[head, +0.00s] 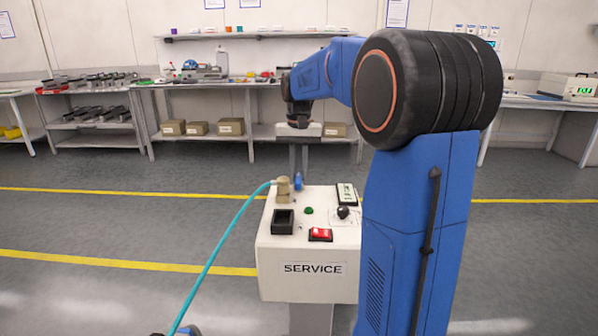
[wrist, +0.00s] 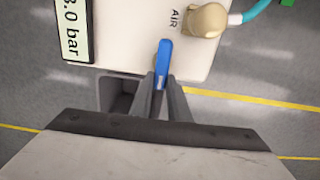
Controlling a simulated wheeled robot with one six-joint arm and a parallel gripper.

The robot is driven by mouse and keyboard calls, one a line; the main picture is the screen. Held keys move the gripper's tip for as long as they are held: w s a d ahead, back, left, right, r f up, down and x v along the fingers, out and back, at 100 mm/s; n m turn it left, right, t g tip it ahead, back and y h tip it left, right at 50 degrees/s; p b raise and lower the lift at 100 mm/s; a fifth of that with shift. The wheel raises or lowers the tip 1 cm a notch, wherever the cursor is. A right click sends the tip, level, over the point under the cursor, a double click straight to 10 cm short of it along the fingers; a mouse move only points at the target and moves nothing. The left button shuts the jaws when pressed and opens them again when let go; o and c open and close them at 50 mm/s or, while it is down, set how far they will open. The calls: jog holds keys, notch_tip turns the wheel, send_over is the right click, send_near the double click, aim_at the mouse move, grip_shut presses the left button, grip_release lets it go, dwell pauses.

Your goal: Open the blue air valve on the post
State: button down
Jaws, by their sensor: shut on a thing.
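The blue air valve handle (head: 298,182) sits at the back of the SERVICE post's top, beside a brass fitting (head: 283,188). In the wrist view the blue handle (wrist: 164,58) is a narrow lever near the "AIR" label, pointing roughly along my fingers. My gripper (head: 298,172) reaches down to it from above. In the wrist view the fingers of my gripper (wrist: 162,86) are shut on the near end of the handle. The handle's base and pivot are hard to make out.
The white SERVICE post (head: 307,268) carries a red switch (head: 320,235), a green button (head: 309,210), a black knob (head: 343,212) and a pressure display (wrist: 72,30) reading in bar, its first digit partly cut off. A teal hose (head: 225,248) runs from the fitting to the floor.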

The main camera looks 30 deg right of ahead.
aim_at(299, 174)
jog(key=c, duration=1.7)
grip_release()
jog(key=shift+r, duration=0.1)
notch_tip(299, 174, up, 17)
jog(key=shift+r, duration=0.1)
